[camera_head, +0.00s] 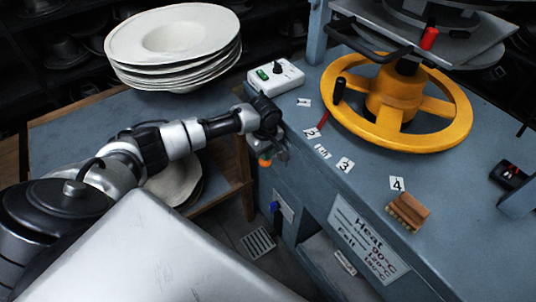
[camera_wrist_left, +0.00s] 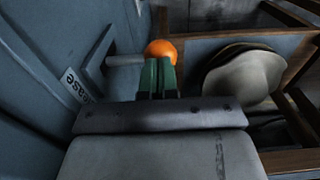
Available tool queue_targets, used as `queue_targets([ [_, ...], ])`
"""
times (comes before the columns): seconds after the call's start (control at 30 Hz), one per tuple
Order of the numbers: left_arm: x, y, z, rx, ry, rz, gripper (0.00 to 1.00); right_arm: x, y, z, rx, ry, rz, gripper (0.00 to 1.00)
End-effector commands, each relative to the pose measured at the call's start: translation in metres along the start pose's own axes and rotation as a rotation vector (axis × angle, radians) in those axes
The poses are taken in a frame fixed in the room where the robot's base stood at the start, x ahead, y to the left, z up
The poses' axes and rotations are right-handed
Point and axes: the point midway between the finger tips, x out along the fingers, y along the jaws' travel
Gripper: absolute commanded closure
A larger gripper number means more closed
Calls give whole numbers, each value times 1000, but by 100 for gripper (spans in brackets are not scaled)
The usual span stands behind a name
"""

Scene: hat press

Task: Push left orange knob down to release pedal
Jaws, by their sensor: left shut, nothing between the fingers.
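The orange knob (camera_head: 265,162) shows in the head view just below the end of my left arm, at the left side of the press. In the left wrist view the orange knob (camera_wrist_left: 160,49) sits on the end of a grey rod coming out of a slotted plate on the blue press wall. My left gripper (camera_head: 274,152) is shut and empty; its green fingers (camera_wrist_left: 157,70) point at the knob and overlap its lower edge in the left wrist view. I cannot tell whether they touch. The pedal is not seen. My right gripper is not in view.
The blue press table (camera_head: 455,215) carries a yellow wheel (camera_head: 440,130), a white control box (camera_head: 276,78) and a brush (camera_head: 408,212). A stack of pale hats (camera_head: 172,38) stands on the side table. A hat (camera_wrist_left: 243,78) lies right of the knob in the wrist view.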

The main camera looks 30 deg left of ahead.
Motion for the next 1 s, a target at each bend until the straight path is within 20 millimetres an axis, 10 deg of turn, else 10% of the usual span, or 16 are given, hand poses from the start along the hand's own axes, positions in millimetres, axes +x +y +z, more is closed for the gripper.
queue_targets([
  [1.0, 19, -1, 0, 0, -1, -4, 100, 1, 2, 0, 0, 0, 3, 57],
])
